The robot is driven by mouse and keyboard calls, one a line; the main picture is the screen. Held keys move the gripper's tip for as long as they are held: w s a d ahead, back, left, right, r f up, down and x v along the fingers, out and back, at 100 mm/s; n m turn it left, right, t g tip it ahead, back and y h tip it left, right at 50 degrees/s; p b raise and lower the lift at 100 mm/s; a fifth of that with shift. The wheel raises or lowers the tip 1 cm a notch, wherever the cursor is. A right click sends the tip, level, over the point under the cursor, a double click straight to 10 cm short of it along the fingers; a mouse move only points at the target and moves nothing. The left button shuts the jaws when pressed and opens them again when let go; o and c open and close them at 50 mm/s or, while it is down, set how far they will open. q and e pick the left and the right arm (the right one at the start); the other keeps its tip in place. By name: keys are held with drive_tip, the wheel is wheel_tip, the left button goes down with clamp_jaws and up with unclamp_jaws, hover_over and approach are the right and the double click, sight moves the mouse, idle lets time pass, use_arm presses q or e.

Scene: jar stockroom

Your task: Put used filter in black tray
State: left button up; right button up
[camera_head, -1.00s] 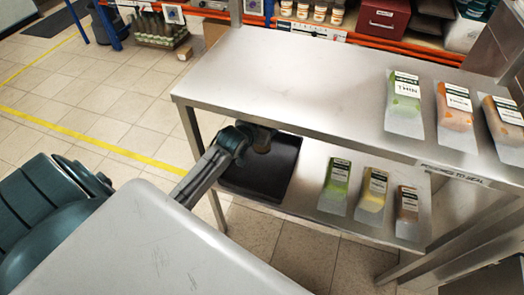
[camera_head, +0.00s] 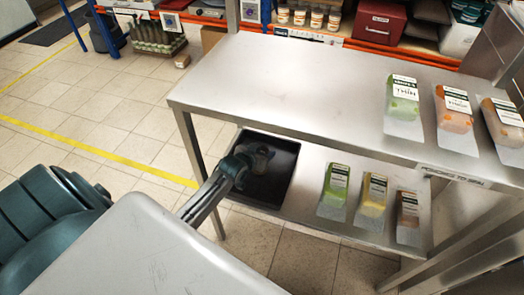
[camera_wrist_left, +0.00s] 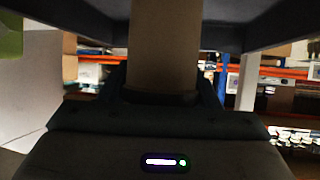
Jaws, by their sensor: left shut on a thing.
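The black tray (camera_head: 268,187) sits at the left end of the lower shelf of the steel table. My left gripper (camera_head: 253,158) reaches in over the tray, under the upper shelf's edge. It is shut on the used filter (camera_wrist_left: 163,45), a tan, cylinder-like body between the fingers in the left wrist view. In the head view a small part of the filter (camera_head: 262,154) shows beyond the gripper, over the tray. I cannot tell whether it touches the tray floor. My right gripper is not in view.
A pale grey surface (camera_head: 160,250) fills the near foreground. Stocked orange racks (camera_head: 420,57) stand behind.

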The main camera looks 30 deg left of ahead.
use_arm(q)
drive_tip(key=o, duration=1.1)
drive_tip(key=shift+f, duration=0.1)
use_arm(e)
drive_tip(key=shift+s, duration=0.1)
use_arm(q)
drive_tip(key=shift+s+r, duration=0.25)
drive_tip(key=p+v, duration=0.2)
drive_tip(key=v, duration=0.9)
drive_tip(key=s+d+f+g, duration=0.2)
drive_tip(key=s+f+g, duration=0.1)
drive_tip(key=s, duration=0.4)
drive_tip(key=s+d+f+g, duration=0.3)
drive_tip(key=s, duration=0.4)
drive_tip(key=s+d+f+m+g, duration=0.1)
drive_tip(key=s+d+f+g, duration=0.1)
drive_tip(key=s, duration=0.5)
drive_tip(key=shift+s+d+f+g, duration=0.2)
drive_tip(key=shift+s+f+g, duration=0.15)
drive_tip(key=shift+g, duration=0.35)
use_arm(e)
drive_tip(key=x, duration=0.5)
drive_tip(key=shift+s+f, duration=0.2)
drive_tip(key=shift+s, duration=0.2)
